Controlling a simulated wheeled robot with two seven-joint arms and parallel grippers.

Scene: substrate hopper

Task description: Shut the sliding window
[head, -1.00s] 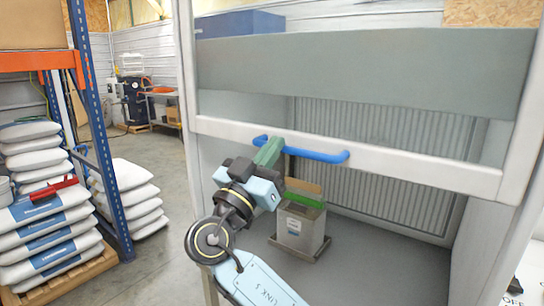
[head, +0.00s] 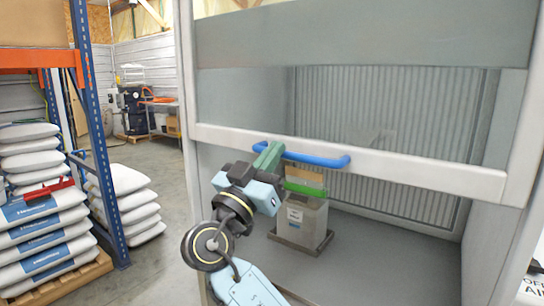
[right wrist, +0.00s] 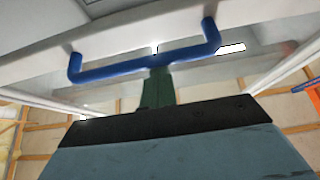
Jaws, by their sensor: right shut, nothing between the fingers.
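The sliding window (head: 245,97) is a clear pane with a white bottom rail (head: 420,170), above an open gap into the booth. A blue bar handle (head: 318,159) is fixed to the rail. It also shows in the right wrist view (right wrist: 120,68). My right gripper (head: 270,150) is shut with nothing between its fingers. Its green fingertips are at the handle's left part in the head view, and they overlap the bar in the right wrist view (right wrist: 158,75). I cannot tell whether they touch it. My left gripper is not in view.
A grey metal container (head: 301,220) with a green band stands on the booth floor (head: 365,262), behind and below my right gripper. At the left are stacked white sacks (head: 40,235) by a blue rack post (head: 100,130).

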